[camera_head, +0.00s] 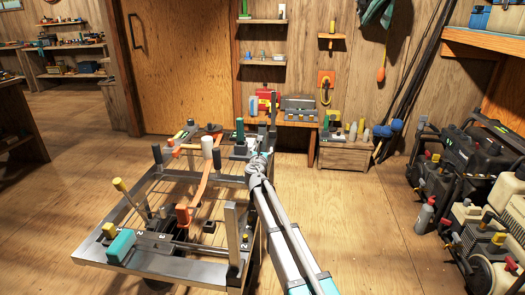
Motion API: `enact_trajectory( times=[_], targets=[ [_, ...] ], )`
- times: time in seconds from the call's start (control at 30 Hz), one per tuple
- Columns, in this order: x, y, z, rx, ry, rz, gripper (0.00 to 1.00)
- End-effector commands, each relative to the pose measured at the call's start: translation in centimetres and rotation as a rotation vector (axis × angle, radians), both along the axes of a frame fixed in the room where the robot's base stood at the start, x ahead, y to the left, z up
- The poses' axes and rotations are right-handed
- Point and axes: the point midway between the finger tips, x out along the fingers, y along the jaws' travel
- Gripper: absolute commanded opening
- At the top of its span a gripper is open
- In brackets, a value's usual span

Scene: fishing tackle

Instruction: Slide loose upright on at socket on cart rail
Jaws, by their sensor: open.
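The cart (150,262) is a low metal frame with a wire grid deck, in the lower left half of the head view. A flat grey upright (231,228) stands at its near right corner. A thinner dark upright (273,108) stands near its far right corner. I cannot tell which upright is the loose one, and the socket on the rail is not clear. My gripper (254,158) is small in view at the end of my arm, over the cart's far right side. It is open; I see nothing held in it, though its fingers are hard to make out.
An orange curved bar (203,180), a white-topped post (207,148) and a teal block (121,245) are on the cart. A wooden crate (343,157) and shelves stand behind. Black and cream machines (480,165) line the right wall.

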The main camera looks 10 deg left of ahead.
Motion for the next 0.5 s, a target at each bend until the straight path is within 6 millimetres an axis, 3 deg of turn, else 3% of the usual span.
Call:
enact_trajectory(
  times=[0.27, 0.5],
  targets=[
    [-0.4, 0.0, 0.0, 0.000, 0.000, 0.000, 0.82],
    [-2.6, 0.0, 0.0, 0.000, 0.000, 0.001, 0.82]
  ],
)
